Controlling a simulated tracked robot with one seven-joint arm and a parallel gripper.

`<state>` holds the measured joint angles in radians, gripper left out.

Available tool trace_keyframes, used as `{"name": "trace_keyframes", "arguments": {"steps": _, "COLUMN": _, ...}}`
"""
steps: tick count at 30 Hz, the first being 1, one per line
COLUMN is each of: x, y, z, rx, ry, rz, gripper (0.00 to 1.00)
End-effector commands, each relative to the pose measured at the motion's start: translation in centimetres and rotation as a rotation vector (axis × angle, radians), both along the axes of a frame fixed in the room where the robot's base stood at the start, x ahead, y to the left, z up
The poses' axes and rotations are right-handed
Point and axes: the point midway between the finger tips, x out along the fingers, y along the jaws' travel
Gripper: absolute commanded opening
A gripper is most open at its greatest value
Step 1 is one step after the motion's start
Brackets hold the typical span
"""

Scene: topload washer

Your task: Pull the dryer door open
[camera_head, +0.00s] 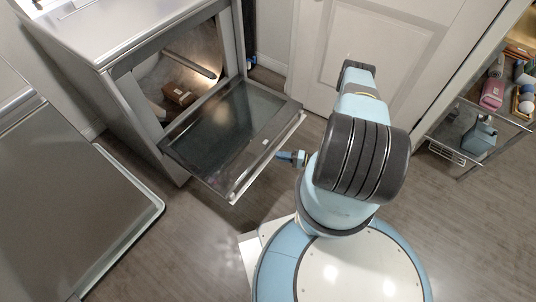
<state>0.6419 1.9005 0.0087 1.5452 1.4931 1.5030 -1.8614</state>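The dryer (128,95) is a silver-grey, front-opening machine at the upper left. Its door (222,128) is swung well down and out from the opening, with a dark glass panel inside a silver frame. The drum interior shows behind it. My gripper (290,157) is a small blue-grey tip just to the right of the door's outer edge, close to it. I cannot tell whether it touches the door. The rest of the gripper is hidden behind my arm, so its finger opening does not show.
A brown box (179,94) lies inside the dryer. Another grey appliance (65,205) stands at the left. A white panelled door (375,45) is behind my arm. A metal shelf cart (475,125) with several items stands at the right.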

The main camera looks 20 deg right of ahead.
Motion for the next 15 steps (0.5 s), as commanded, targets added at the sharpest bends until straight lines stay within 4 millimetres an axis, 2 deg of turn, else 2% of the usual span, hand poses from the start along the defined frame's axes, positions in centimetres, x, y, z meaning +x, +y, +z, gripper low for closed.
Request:
{"name": "trace_keyframes", "arguments": {"steps": 6, "x": 1.9, "y": 3.3, "z": -0.1, "rx": 0.001, "ry": 0.000, "rz": 0.003, "gripper": 0.19}}
{"name": "trace_keyframes", "arguments": {"steps": 15, "x": 3.3, "y": 5.5, "z": -0.2, "rx": 0.001, "ry": 0.000, "rz": 0.001, "gripper": 0.19}}
